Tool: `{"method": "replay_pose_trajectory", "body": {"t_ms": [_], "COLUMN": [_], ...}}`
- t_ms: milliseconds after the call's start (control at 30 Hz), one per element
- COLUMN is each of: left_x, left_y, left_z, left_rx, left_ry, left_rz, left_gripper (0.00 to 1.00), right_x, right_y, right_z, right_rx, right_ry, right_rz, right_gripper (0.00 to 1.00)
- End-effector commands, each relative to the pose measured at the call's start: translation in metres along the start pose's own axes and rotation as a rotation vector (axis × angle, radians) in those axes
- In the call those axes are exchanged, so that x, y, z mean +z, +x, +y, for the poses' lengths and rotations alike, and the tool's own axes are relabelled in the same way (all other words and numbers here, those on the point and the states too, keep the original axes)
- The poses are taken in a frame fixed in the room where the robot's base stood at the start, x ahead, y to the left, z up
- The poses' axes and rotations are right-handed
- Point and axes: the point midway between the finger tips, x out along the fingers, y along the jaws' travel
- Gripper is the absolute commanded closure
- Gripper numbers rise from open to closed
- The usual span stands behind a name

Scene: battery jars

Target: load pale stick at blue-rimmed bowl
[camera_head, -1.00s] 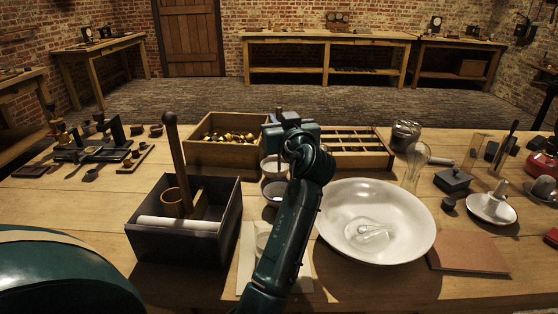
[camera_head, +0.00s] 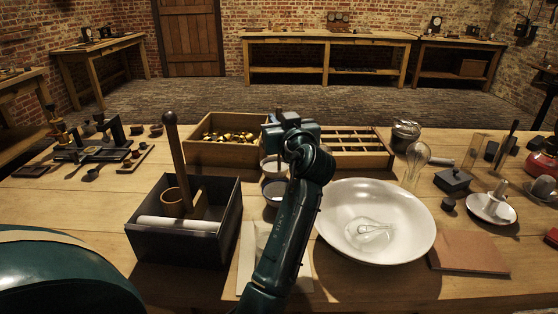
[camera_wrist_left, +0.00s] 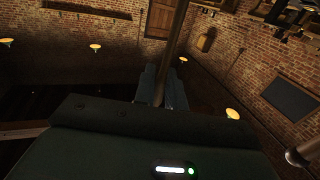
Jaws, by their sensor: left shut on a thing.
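My left gripper (camera_head: 285,120) is above the middle of the bench, beside the back wooden crates, mostly hidden behind its own wrist in the head view. In the left wrist view it is shut (camera_wrist_left: 162,90) on a long thin stick (camera_wrist_left: 174,45), which looks grey-brown in the dim light and points up and away. A small pale bowl with a dark rim (camera_head: 274,192) stands partly behind my arm; I cannot tell whether its rim is blue. A pale vessel (camera_head: 268,168) shows just behind it. My right gripper is not in view.
A dark box (camera_head: 180,246) with a wooden post and a white roll stands left. A large white dish (camera_head: 405,250) holding a clear glass piece is right of my arm. A wooden crate (camera_head: 226,153) and a divided tray (camera_head: 365,161) are at the back. A brown board (camera_head: 469,252) lies right.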

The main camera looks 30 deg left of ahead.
Motion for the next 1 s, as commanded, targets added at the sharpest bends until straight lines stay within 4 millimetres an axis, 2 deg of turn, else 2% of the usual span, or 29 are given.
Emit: {"method": "replay_pose_trajectory", "body": {"t_ms": [367,767,1000], "left_x": [-0.002,-0.038,-0.040], "left_y": [0.000,0.000,0.000], "left_z": [0.000,0.000,0.000], "left_rx": [0.000,0.000,0.000], "left_ry": [0.000,-0.002,-0.001], "left_rz": [0.000,0.000,0.000], "left_gripper": [1.00,1.00,1.00], "right_x": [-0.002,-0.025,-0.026], "right_y": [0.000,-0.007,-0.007], "right_z": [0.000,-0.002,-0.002], "right_rx": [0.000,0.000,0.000], "right_ry": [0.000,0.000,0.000], "right_rz": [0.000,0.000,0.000], "right_gripper": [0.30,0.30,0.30]}}
